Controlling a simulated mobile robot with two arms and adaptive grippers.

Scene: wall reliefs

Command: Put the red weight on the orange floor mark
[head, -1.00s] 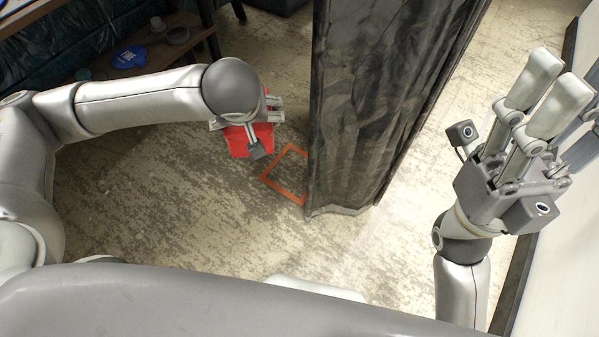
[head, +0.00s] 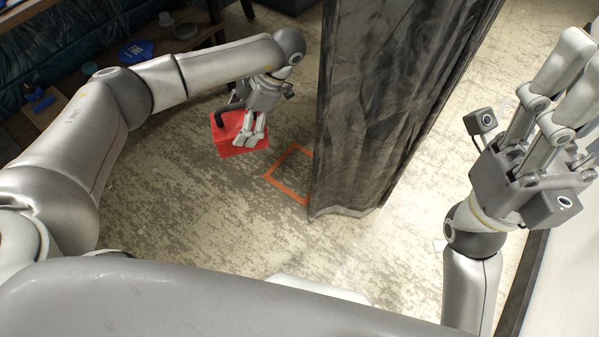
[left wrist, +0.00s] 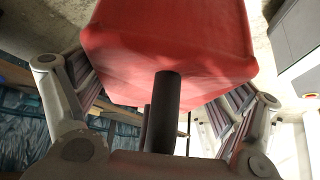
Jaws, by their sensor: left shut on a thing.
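The red weight (head: 229,148) is a red block, held off the floor to the left of the orange mark. My left gripper (head: 248,134) is shut on it, with pale fingers over its right part. In the left wrist view the weight (left wrist: 170,45) fills the top middle, with a dark post in front of it and fingers at both sides. The orange floor mark (head: 283,188) is a square outline on the floor; its right part is hidden behind the dark curtain. My right gripper (head: 575,95) is raised at the right, open and empty, its fingertips partly cut off.
The dark hanging curtain (head: 380,110) stands right beside the mark and covers part of it. A low wooden bench (head: 195,42) with small items, including a blue one (head: 136,52), is at the upper left. The worn floor in front of the mark is clear.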

